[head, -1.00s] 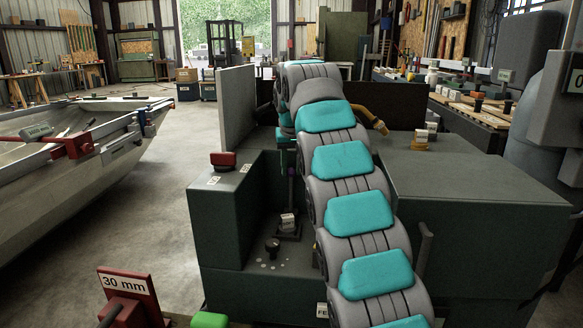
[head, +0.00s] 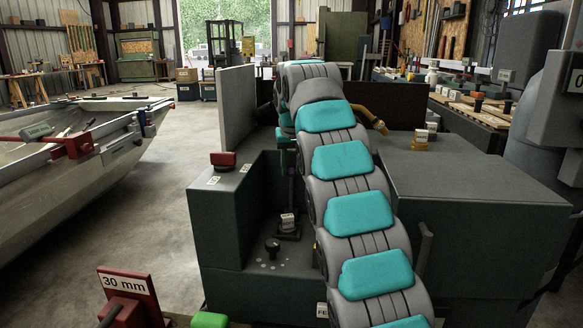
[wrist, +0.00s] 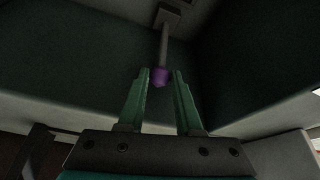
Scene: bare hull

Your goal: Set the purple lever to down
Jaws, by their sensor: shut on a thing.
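The purple lever shows in the wrist view as a grey shaft ending in a purple knob (wrist: 161,77). The shaft runs from a small mount (wrist: 168,15) on a pale edge down to the knob. My gripper (wrist: 161,73) has its two green fingers on either side of the knob at the fingertips, shut on it. In the head view a thin, dark purplish upright (head: 291,190) shows in the recess of the dark green housing, left of my arm. My arm covers much of that area, and the lever's exact tilt is hard to tell there.
The dark green housing (head: 222,215) has a red-topped control (head: 223,160) on its left block and a black knob (head: 272,245) on its lower ledge. A small labelled device (head: 288,223) stands in the recess. A boat hull (head: 60,165) lies left, with open floor between.

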